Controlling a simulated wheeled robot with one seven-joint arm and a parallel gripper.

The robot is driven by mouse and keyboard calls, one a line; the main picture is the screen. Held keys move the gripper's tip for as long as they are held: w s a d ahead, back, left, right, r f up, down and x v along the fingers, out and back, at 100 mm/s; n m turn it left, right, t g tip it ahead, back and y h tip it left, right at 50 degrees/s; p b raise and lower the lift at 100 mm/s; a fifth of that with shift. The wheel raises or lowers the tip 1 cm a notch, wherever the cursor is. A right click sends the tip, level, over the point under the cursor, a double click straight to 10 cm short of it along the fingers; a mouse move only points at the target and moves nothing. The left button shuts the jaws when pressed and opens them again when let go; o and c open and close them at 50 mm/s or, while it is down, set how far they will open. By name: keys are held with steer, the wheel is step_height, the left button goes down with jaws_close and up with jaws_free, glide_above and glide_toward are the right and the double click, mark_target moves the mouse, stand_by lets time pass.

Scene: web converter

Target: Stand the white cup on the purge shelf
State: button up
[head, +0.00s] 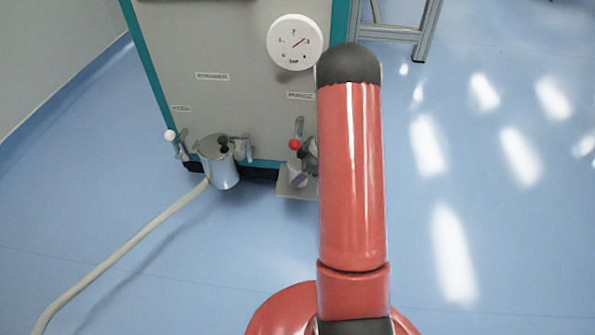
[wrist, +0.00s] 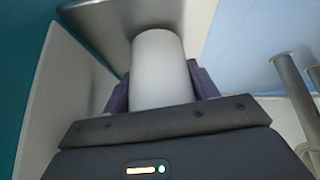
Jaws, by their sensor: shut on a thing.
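The shelf is a small grey plate, partly hidden by my red arm. In the wrist view the cup (wrist: 160,65) stands between the purple fingers of my gripper (wrist: 161,84), which is shut on it. The cup's far end meets a grey metal plate (wrist: 95,18) in that picture; I cannot tell whether they touch. My gripper in the head view (head: 299,178) is mostly hidden.
A red-knobbed valve (head: 295,145) is just above the cup. A steel pot (head: 218,162) with a hose (head: 125,252) hangs to the left. A round gauge (head: 294,42) sits higher on the panel. The blue floor is clear at right.

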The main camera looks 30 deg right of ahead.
steer(key=shift+w+a+f, duration=0.1)
steer(key=shift+f, duration=0.2)
steer(key=o, duration=1)
steer(key=shift+r, duration=0.1)
steer(key=shift+c, duration=0.2)
steer(key=shift+r, duration=0.15)
steer(key=p+v, duration=0.1)
steer(key=v, duration=1.1)
